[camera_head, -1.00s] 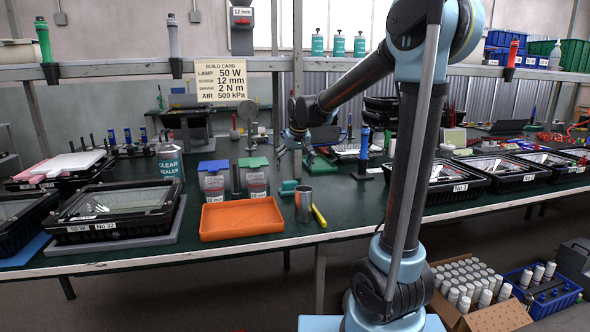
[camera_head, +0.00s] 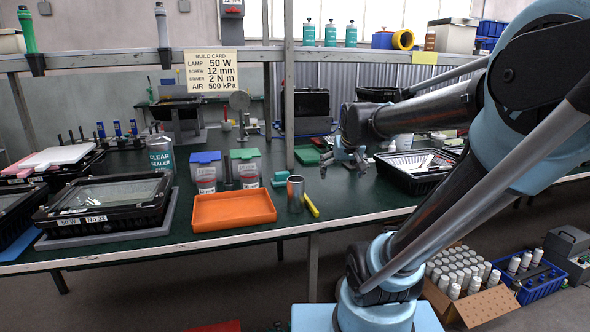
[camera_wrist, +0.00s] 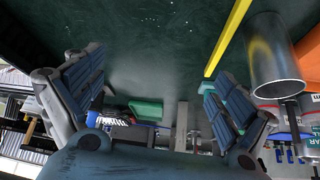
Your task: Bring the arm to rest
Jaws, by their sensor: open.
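My gripper (camera_head: 345,162) hangs above the green bench at the centre right of the head view. It is open, with nothing between its fingers. In the wrist view, its two dark ribbed fingers (camera_wrist: 150,78) stand wide apart over the bare bench top. My arm reaches in from the right, its upper links tilted to the right of its base. The gripper is apart from the metal cylinder (camera_head: 295,194) and the yellow stick (camera_head: 311,205), which are to its left. My arm hides part of the bench's right side.
An orange tray (camera_head: 233,222) lies at the bench's front. Two lidded tubs (camera_head: 205,172) stand behind it. A floodlight housing (camera_head: 108,205) rests at left, another (camera_head: 420,181) right of my gripper. A shelf rail (camera_head: 130,61) crosses behind. Boxes (camera_head: 465,302) stand on the floor.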

